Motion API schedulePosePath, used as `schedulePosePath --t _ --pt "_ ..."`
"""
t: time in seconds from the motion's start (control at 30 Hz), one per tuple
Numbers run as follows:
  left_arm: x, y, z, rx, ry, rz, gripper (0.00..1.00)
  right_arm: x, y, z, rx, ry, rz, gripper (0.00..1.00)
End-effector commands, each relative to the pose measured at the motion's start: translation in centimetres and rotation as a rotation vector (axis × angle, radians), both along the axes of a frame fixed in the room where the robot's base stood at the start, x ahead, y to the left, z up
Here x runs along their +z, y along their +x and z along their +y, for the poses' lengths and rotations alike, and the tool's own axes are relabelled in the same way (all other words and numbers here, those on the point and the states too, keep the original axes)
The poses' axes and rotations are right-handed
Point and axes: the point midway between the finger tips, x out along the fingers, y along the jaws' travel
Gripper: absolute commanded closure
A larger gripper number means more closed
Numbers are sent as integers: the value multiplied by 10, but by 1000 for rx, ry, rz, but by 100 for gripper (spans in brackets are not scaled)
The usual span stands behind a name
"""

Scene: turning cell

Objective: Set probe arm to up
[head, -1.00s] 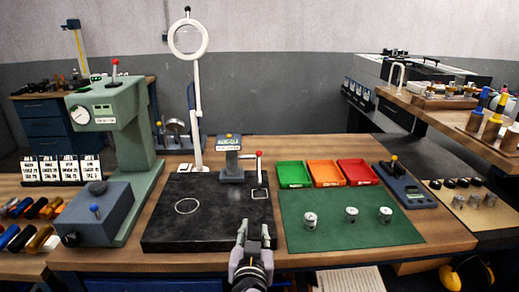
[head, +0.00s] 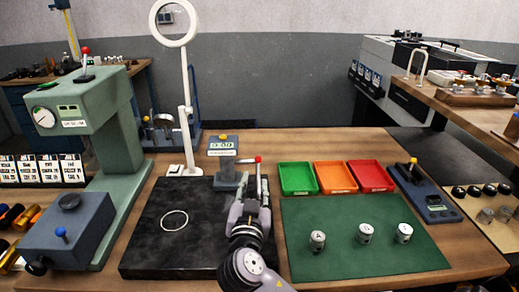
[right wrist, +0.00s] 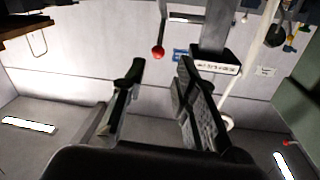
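The gauge stand (head: 223,160) with a small lit display stands at the back of the black plate (head: 150,240). Its arm reaches right, roughly level, to a red knob (head: 257,159). The red knob also shows in the right wrist view (right wrist: 158,52), beyond the fingertips and between their lines, touching neither. My right gripper (head: 253,190) is over the plate's right side, just in front of the red knob. In the right wrist view its fingers (right wrist: 160,85) are apart with nothing between them. It hides what lies below the knob. My left gripper is not in view.
A ring-shaped magnifier (head: 175,23) on a white post stands behind the plate. A green press (head: 115,125) stands at left. Green (head: 297,179), orange (head: 335,177) and red (head: 370,176) trays and a green mat (head: 360,265) with three metal cylinders lie at right.

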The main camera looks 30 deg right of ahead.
Motion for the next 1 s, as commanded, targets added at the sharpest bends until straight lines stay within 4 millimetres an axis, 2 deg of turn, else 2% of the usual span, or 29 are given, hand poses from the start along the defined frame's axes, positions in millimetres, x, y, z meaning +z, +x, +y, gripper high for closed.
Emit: schedulePosePath --t 0.03,0.27,0.6,0.8,1.0 --pt "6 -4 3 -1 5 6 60 5 7 -7 -4 -5 -2 73" --pt "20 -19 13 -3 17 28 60 5 47 -39 -5 -6 0 73" --pt "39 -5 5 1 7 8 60 4 100 -82 -5 -2 0 73" --pt "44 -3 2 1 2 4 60 2 116 -93 -3 -1 0 73" --pt "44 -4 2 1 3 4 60 0 120 -97 -2 1 0 73"
